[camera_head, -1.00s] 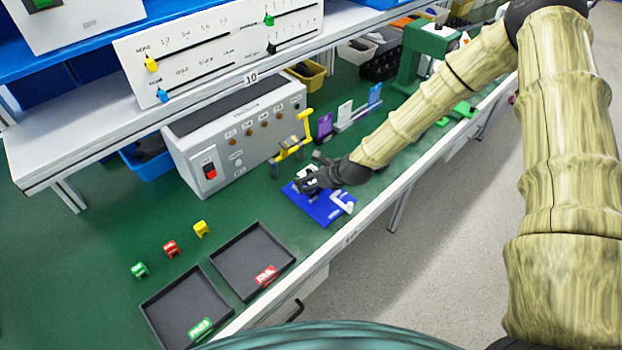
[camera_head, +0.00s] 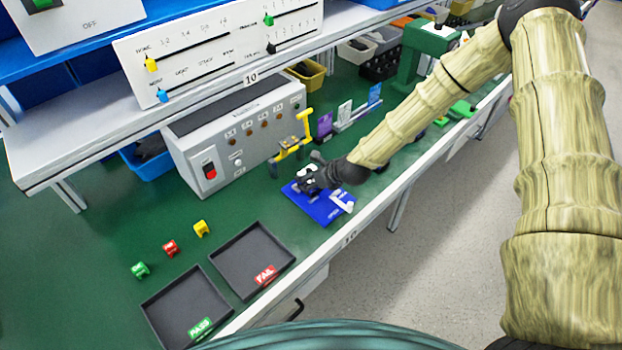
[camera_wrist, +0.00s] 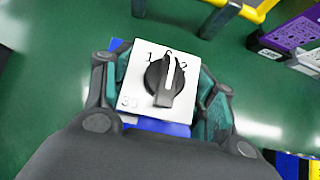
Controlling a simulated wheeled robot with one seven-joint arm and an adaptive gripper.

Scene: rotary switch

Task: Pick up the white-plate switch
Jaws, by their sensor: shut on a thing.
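The white-plate switch (camera_wrist: 148,96) sits between my two fingers in the wrist view. It has a square white plate with printed marks and a black rotary knob (camera_wrist: 165,78) with a white pointer line. My gripper (camera_wrist: 160,92) is shut on its sides. In the head view my gripper (camera_head: 308,181) is over the blue mat (camera_head: 322,211) at the bench's front part, and a small white part of the switch shows at its tip. Whether the switch touches the mat cannot be told.
A grey control box (camera_head: 236,135) stands behind, with a yellow stand (camera_head: 290,148) beside it. A white bracket (camera_head: 342,201) lies on the mat. Two black trays (camera_head: 252,261) and three small coloured pieces (camera_head: 171,247) are to the left. The green bench between them is clear.

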